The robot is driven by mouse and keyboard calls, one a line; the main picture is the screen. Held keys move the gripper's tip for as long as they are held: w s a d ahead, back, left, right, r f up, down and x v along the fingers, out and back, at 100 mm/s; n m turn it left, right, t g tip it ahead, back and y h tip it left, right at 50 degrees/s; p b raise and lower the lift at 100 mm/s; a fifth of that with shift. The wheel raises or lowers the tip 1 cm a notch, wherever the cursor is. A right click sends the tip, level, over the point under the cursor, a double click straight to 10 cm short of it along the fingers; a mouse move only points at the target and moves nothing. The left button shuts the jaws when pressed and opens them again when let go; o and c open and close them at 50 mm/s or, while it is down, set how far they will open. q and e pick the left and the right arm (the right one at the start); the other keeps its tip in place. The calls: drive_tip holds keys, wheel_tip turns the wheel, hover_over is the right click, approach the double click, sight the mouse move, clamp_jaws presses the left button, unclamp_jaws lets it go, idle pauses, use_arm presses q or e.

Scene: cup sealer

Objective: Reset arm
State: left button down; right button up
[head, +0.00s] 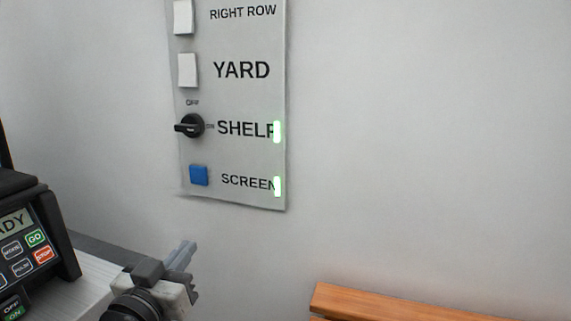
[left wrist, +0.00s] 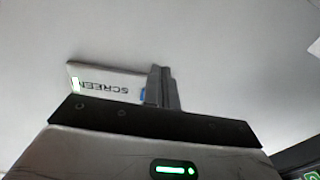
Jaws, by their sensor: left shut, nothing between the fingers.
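My left gripper (head: 183,256) is shut and empty, in the lower left of the head view, below the wall panel and apart from it. Its closed fingers (left wrist: 162,88) also show in the left wrist view. The grey wall panel (head: 232,100) carries labelled switches. The blue SCREEN button (head: 198,175) is lowest, with a lit green light beside its label. The black SHELF knob (head: 190,126) sits above it, also with a green light lit. The panel's SCREEN end (left wrist: 105,80) shows upside down in the left wrist view. My right gripper is not in view.
A black machine (head: 35,240) with a small display and GO and STOP buttons stands at the left on a pale surface. A wooden piece (head: 400,303) lies at the lower right. The wall between and above is bare.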

use_arm(q)
drive_tip(key=s+d+f+g, duration=0.1)
drive_tip(key=s+f+g, duration=0.1)
drive_tip(key=s+f, duration=0.5)
drive_tip(key=s+d+f+g, duration=0.1)
drive_tip(key=s+f+g, duration=0.2)
drive_tip(key=f, duration=0.9)
drive_tip(key=s+d+f+g+y, duration=0.1)
drive_tip(key=s+f+g, duration=0.2)
drive_tip(key=s+f, duration=0.6)
drive_tip(key=shift+s+f+m, duration=0.3)
drive_tip(key=shift+s+f, duration=0.05)
drive_tip(key=shift+s, duration=0.45)
